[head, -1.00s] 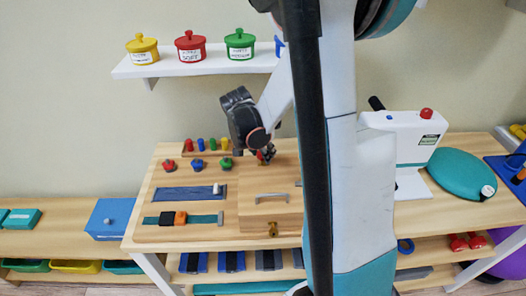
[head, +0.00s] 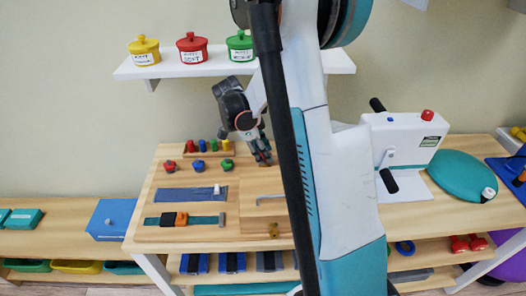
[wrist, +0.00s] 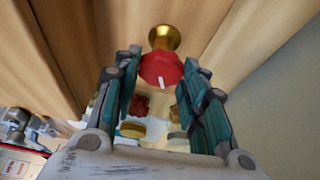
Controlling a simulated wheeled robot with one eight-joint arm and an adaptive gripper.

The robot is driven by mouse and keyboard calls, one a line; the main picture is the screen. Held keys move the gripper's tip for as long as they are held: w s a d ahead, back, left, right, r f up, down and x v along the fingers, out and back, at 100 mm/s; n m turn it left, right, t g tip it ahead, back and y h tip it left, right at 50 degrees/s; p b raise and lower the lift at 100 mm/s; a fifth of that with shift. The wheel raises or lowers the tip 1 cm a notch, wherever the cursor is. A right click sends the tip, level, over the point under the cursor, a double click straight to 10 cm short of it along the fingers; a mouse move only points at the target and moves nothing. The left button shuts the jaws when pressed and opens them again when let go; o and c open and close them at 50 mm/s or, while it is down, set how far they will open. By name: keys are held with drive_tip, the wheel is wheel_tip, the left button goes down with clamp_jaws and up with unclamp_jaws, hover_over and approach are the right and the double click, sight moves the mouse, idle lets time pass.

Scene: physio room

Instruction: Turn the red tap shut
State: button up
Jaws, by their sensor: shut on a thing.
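The red tap (wrist: 160,69) is a red knob on a brass stem (wrist: 165,38), with a short white mark on its near side in the wrist view. My gripper (wrist: 160,70) has its two teal-padded fingers on either side of the knob, shut on it. In the head view my gripper (head: 262,160) is at the back of the wooden activity board (head: 150,212). There the tap is hidden by my gripper and arm.
On the board are small red, blue and green knobs (head: 198,164), coloured pegs, a blue strap (head: 182,194) and a metal handle (head: 270,198). A shelf (head: 180,69) with lidded pots hangs above. A white crank machine (head: 405,140) stands right.

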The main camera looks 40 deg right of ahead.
drive_tip(key=shift+w+m, duration=0.1)
drive_tip(key=shift+m, duration=0.2)
drive_tip(key=o, duration=1.1)
drive_tip(key=shift+c, duration=0.2)
